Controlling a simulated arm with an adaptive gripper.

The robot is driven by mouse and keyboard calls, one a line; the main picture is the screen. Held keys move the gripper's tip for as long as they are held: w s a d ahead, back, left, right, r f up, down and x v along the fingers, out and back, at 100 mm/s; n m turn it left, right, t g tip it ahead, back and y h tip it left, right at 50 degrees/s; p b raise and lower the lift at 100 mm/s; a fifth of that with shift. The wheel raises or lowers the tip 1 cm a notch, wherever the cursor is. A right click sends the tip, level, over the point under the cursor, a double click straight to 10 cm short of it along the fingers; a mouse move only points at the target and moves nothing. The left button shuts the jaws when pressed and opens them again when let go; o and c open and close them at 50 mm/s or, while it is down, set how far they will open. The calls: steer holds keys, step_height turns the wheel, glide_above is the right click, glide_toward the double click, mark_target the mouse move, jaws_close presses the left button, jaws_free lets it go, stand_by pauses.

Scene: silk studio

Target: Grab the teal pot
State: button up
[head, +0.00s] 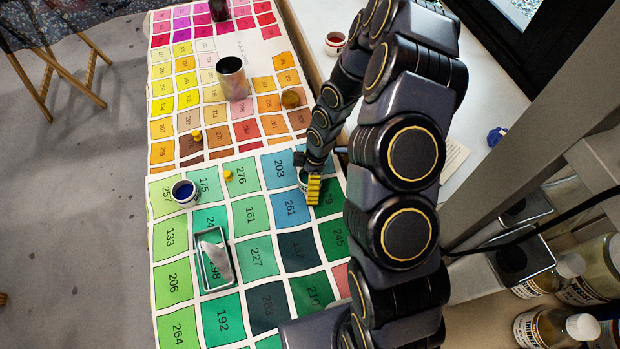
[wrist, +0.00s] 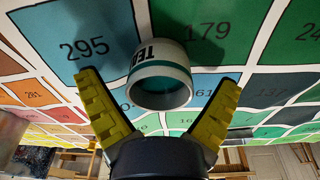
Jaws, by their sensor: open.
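The teal pot (wrist: 158,88) is a small white cup with "TEA" lettering visible and teal inside. In the wrist view it lies between the two yellow fingers of my gripper (wrist: 160,80), with a gap on each side. The fingers are spread and hold nothing. In the head view the pot (head: 302,177) is a small white and dark sliver beside my gripper (head: 314,188), near the squares 203 and 261. My fingers and wrist hide most of it there.
A blue pot (head: 184,193) stands to the left on the colour chart (head: 192,222). A metal tray (head: 204,283) with a pale object is in front of it. A tall can (head: 231,78) stands farther back. A red pot (head: 335,41) is on the sill. Bottles (head: 548,329) stand at right.

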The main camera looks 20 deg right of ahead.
steer(key=shift+a+f, duration=0.1)
steer(key=shift+f, duration=0.4)
steer(key=c, duration=1.2)
steer(key=shift+o, duration=0.2)
steer(key=shift+r, duration=0.2)
